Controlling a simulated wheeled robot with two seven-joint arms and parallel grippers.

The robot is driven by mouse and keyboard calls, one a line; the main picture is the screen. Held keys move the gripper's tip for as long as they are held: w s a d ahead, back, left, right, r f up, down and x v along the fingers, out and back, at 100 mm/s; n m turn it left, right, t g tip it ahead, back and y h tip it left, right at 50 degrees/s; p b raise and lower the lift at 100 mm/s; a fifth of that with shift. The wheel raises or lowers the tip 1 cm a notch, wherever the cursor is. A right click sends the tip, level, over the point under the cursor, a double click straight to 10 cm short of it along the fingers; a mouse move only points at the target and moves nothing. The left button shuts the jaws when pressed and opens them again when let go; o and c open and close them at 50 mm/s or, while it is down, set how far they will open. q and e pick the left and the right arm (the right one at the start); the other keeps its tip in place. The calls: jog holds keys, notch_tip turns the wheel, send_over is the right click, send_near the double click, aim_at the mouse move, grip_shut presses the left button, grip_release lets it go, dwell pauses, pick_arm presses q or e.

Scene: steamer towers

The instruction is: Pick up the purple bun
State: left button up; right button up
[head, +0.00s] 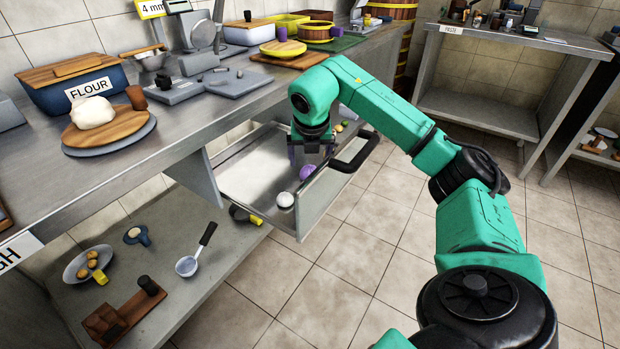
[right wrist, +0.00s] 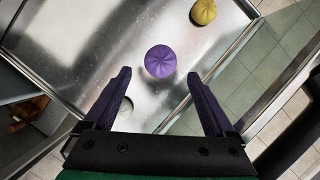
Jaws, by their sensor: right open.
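The purple bun (head: 306,172) lies in the pulled-out metal drawer (head: 258,168). In the right wrist view the pleated purple bun (right wrist: 160,61) shows whole on the bare drawer floor. My right gripper (head: 311,158) reaches down into the drawer over it. In the right wrist view the right gripper (right wrist: 160,76) is open and empty, its two purple fingers apart on either side of the bun's line. The bun sits just ahead of the fingertips, and I cannot tell the height gap. My left gripper is out of view.
A white bun (head: 285,200) lies near the drawer's front corner. A yellow bun (right wrist: 203,12) lies farther along the drawer. The drawer handle (head: 354,152) stands close beside my right gripper. The counter (head: 180,150) edge overhangs the drawer's back.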

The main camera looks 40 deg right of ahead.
aim_at(310, 168)
jog(key=b+x, duration=0.1)
jog(key=x, duration=0.4)
jog(key=shift+w+d+f, duration=0.15)
jog(key=shift+d+f, duration=0.1)
jog(key=shift+f, duration=0.05)
jog(key=shift+w+d+f, duration=0.1)
jog(key=shift+w+f, duration=0.05)
jog(key=shift+f, duration=0.05)
grip_shut()
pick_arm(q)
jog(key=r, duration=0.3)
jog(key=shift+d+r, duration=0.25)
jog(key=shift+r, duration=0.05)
pick_arm(e)
jog(key=shift+r, duration=0.1)
